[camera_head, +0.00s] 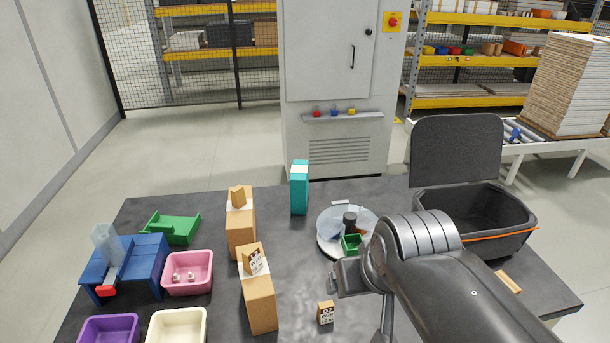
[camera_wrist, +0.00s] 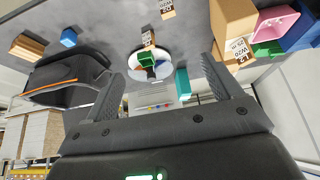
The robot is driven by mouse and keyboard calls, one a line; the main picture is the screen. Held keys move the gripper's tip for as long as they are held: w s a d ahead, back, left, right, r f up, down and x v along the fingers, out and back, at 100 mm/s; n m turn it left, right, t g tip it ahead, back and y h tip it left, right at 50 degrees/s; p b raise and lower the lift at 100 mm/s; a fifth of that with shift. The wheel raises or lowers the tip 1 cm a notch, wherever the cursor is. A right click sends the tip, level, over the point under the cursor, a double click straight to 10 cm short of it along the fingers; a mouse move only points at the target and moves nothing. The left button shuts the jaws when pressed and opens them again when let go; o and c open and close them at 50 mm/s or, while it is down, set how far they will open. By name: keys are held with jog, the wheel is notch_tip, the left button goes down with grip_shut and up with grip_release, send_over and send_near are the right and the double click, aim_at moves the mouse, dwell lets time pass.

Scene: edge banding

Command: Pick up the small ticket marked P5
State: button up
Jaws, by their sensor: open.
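I cannot read P5 on any ticket. A small tan ticket block (camera_head: 326,312) with black print, seemingly D2, stands on the table at the front; it also shows at the top of the wrist view (camera_wrist: 167,9). Another small ticket block (camera_wrist: 149,39) stands beside the round dish (camera_wrist: 137,72) in the wrist view; its print is unclear. A printed tan block (camera_head: 253,259) rests on the nearer tall carton (camera_head: 258,304). My gripper (camera_head: 342,277) is over the table, in front of the dish. Its two fingers (camera_wrist: 165,88) are wide apart with nothing between them.
A black bin (camera_head: 475,215) stands at the right. A teal box (camera_head: 299,190) and another tall carton (camera_head: 240,230) stand behind. Pink (camera_head: 188,273), purple (camera_head: 108,330) and cream (camera_head: 177,326) trays and a blue fixture (camera_head: 130,265) fill the left. The table's middle has bare patches.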

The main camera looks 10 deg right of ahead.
jog(key=c, duration=0.5)
jog(key=w+d+f+n+g, duration=0.1)
jog(key=w+d+f, duration=0.1)
jog(key=w+f, duration=0.3)
jog(key=w+d+f+n+g, duration=0.1)
jog(key=w+d+f, duration=0.1)
jog(key=w+f, duration=0.4)
jog(key=w+d+f+n+g, duration=0.1)
jog(key=w+f, duration=0.4)
jog(key=w, duration=0.5)
jog(key=shift+w+d+f+g, duration=0.25)
jog(key=shift+d+f+g, duration=0.05)
jog(key=shift+d+g, duration=0.2)
jog(key=shift+w+a+f, duration=0.1)
jog(key=shift+w+f, duration=0.1)
jog(key=shift+f, duration=1.45)
jog(key=shift+w+d+f, duration=0.1)
jog(key=shift+w+f, duration=0.05)
jog(key=shift+f, duration=1.5)
jog(key=shift+w+a+f, duration=0.1)
jog(key=shift+w+f, duration=0.1)
jog(key=shift+f, duration=1.45)
